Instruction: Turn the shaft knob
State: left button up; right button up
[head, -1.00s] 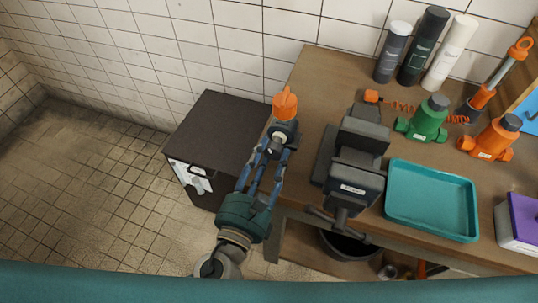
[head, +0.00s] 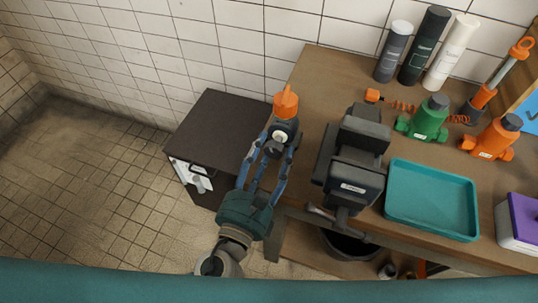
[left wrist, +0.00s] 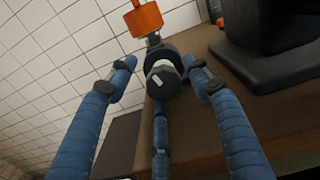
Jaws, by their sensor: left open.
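The shaft knob (head: 281,137) is a dark round knob with a pale face, below an orange fitting (head: 286,103) at the left edge of the workbench. My left gripper (head: 276,149) is open around the front of the knob, with its blue fingers spread. In the left wrist view the dark knob (left wrist: 164,82) carries a small white mark and lies between the open fingers (left wrist: 160,68). The fingers show gaps to the knob's sides; contact at the lower finger is unclear. My right gripper is out of view.
A black vise (head: 354,160) stands on the bench (head: 322,85) just right of the knob. Further right are a teal tray (head: 432,232) and green (head: 428,120) and orange (head: 493,139) fittings. A dark cabinet (head: 222,128) stands left of the bench. Floor beyond it is clear.

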aim_at(273, 152)
pick_arm(q)
jog(key=shift+s+f, duration=0.45)
jog(key=shift+s, duration=0.1)
jog(key=shift+s+a+r+b, duration=0.1)
jog(key=shift+s+a+b, duration=0.1)
jog(key=shift+s, duration=0.2)
jog(key=shift+s+a+r+b, duration=0.1)
jog(key=shift+s+a+b, duration=0.1)
jog(key=shift+s, duration=0.2)
jog(key=shift+s+a, duration=0.15)
jog(key=shift+s, duration=0.4)
jog(key=shift+b+v, duration=0.95)
jog(key=shift+v, duration=0.75)
jog(key=shift+r+b+v, duration=0.15)
jog(key=shift+b+v, duration=0.55)
jog(key=shift+v, duration=0.6)
jog(key=shift+r+b+v, duration=0.1)
jog(key=shift+b+v, duration=0.55)
jog(key=shift+v, duration=0.65)
jog(key=shift+w+a, duration=0.1)
